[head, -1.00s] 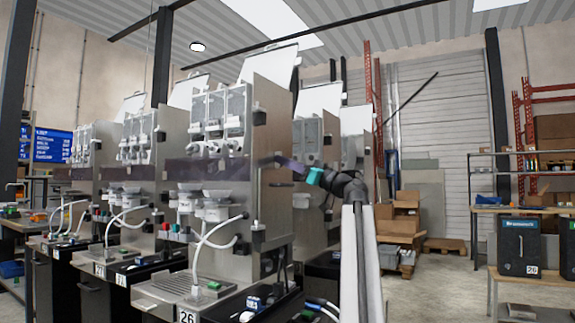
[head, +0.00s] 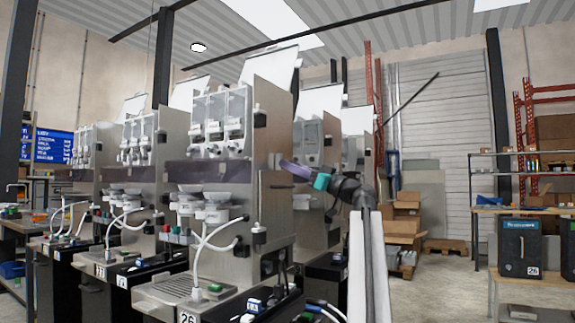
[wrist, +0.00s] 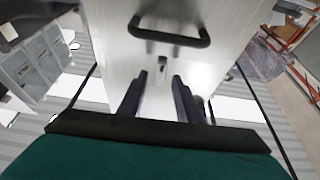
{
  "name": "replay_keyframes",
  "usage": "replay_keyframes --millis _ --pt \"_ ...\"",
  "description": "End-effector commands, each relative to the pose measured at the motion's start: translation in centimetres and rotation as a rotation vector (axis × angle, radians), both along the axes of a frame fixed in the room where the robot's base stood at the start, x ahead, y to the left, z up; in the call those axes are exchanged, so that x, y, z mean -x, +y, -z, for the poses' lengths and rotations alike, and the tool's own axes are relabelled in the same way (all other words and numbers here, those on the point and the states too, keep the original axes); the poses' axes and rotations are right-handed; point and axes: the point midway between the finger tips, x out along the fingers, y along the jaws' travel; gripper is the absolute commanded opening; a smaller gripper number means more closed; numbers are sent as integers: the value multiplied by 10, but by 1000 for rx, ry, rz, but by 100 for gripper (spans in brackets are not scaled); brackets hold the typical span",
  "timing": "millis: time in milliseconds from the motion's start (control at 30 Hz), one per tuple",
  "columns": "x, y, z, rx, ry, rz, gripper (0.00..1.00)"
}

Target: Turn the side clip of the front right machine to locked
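The front right machine (head: 265,160) is a tall steel-sided dispenser with clear hoppers on top and a plate reading about 26 at its base. My gripper (head: 284,164) is beside its right side panel. In the wrist view my gripper (wrist: 158,80) has two dark fingers spread apart with nothing between them. A small metal side clip (wrist: 162,66) sits on the pale panel ahead of the gap between the fingertips, apparently not touched. Its lever looks roughly in line with the fingers; its locked or unlocked state cannot be told. The clip cannot be made out in the head view.
A black bar handle (wrist: 168,32) stands out from the same panel near the clip. Further machines (head: 140,165) stand in a row to the left and behind. A bench with a dark box (head: 519,247) is at the right, with open floor before it.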

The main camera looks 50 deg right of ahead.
Motion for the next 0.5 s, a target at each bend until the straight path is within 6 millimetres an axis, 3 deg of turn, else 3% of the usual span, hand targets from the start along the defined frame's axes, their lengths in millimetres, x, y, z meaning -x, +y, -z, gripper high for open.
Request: replay_keyframes --millis 500 --pt "75 -18 32 0 1 1 31"
